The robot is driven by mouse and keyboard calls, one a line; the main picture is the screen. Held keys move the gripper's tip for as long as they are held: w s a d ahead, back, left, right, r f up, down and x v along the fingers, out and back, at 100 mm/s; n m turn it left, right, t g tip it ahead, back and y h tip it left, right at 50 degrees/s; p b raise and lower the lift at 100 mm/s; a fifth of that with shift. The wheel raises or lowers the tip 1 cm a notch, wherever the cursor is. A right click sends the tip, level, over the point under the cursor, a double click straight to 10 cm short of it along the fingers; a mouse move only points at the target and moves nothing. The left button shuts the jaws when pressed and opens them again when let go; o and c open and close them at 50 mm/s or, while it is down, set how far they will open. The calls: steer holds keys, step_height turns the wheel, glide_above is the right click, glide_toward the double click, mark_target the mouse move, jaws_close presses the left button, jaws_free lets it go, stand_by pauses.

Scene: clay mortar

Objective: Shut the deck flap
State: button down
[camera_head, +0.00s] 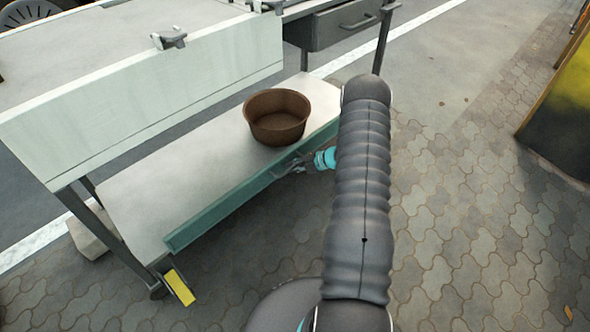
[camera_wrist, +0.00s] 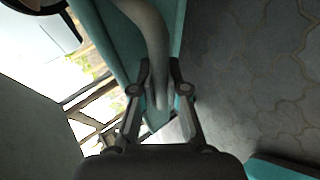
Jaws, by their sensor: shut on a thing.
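The teal deck flap (camera_head: 213,210) runs as a narrow strip along the front edge of the low pale deck (camera_head: 150,200). Its exact angle to the deck is hard to tell. My gripper (camera_head: 287,166) is at the flap's outer side, toward its right part. In the wrist view my gripper (camera_wrist: 160,78) is shut on a curved grey handle (camera_wrist: 150,30) in front of the teal flap (camera_wrist: 118,50). The fingers and arm hide part of the handle and the flap's right end.
A brown bowl (camera_head: 277,117) stands on the deck just behind the flap. A large white panel (camera_head: 150,100) hangs above the deck's left part. A grey drawer (camera_head: 345,22) is at upper right. Paving in front and right is clear, with a yellow-sided object (camera_head: 565,110) at far right.

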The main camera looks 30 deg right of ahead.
steer(key=shift+w+r, duration=0.2)
steer(key=shift+w, duration=0.05)
stand_by(0.3)
steer(key=c, duration=1.2)
jaws_free()
steer(key=shift+a, duration=0.1)
steer(key=shift+s+d, duration=0.15)
steer(key=shift+d, duration=0.05)
steer(key=v, duration=1.1)
steer(key=shift+s+d+r, duration=0.15)
steer(key=shift+s+r, duration=0.05)
